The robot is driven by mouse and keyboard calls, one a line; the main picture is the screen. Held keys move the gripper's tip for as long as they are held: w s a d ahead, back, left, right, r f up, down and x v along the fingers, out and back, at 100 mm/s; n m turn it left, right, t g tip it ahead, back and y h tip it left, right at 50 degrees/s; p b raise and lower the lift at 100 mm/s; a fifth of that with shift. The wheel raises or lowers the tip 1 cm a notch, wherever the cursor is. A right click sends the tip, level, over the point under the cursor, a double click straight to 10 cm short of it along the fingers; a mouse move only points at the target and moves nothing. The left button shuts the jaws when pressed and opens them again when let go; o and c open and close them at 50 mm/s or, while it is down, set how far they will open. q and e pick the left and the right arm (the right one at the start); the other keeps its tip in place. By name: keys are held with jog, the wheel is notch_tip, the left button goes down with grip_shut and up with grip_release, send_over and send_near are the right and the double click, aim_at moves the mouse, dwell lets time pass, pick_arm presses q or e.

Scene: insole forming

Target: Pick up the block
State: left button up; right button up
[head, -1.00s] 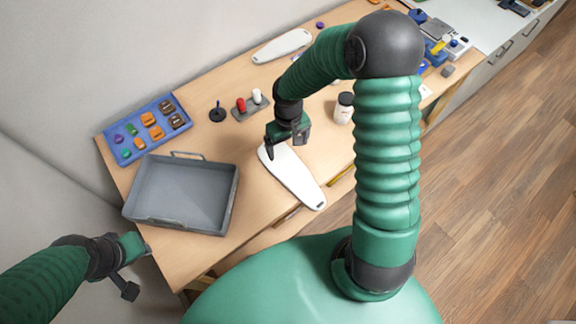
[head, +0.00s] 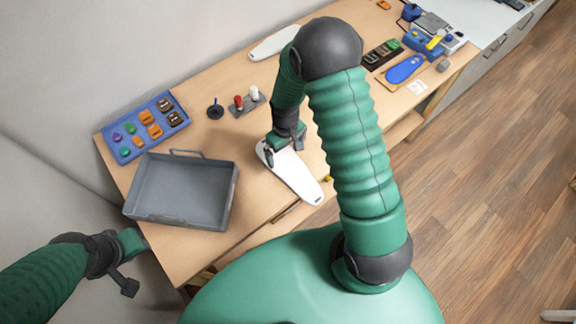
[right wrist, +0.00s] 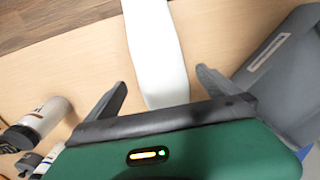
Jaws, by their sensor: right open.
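Which thing is the block is not clear. Small orange, brown, green and purple blocks (head: 147,117) sit in the blue tray (head: 127,153) at the left back of the table. A long white sole-shaped piece (head: 297,180) lies flat on the table and also shows in the right wrist view (right wrist: 153,40). My right gripper (head: 270,158) is at its far-left end; in the right wrist view the open, empty fingers (right wrist: 161,92) stand either side of it. My left gripper (head: 132,268) hangs off the table's left front edge, with its jaw gap unclear.
A grey bin (head: 180,192) stands left of the white piece. A stand with red and white pegs (head: 247,103) is behind. A bottle (right wrist: 38,123) shows in the right wrist view. Another white sole (head: 273,43) lies at the back, a blue sole (head: 404,69) at the right.

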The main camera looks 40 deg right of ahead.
aim_at(288, 165)
jog(key=f, duration=0.2)
jog(key=f+p, duration=0.1)
jog(key=f, duration=0.2)
jog(key=s+f+p, duration=0.1)
jog(key=f, duration=0.1)
jog(key=shift+s+d+f, duration=0.1)
jog(key=shift+d+f, duration=0.05)
jog(key=shift+f, duration=0.4)
jog(key=c, duration=1.6)
jog(key=shift+r, duration=0.1)
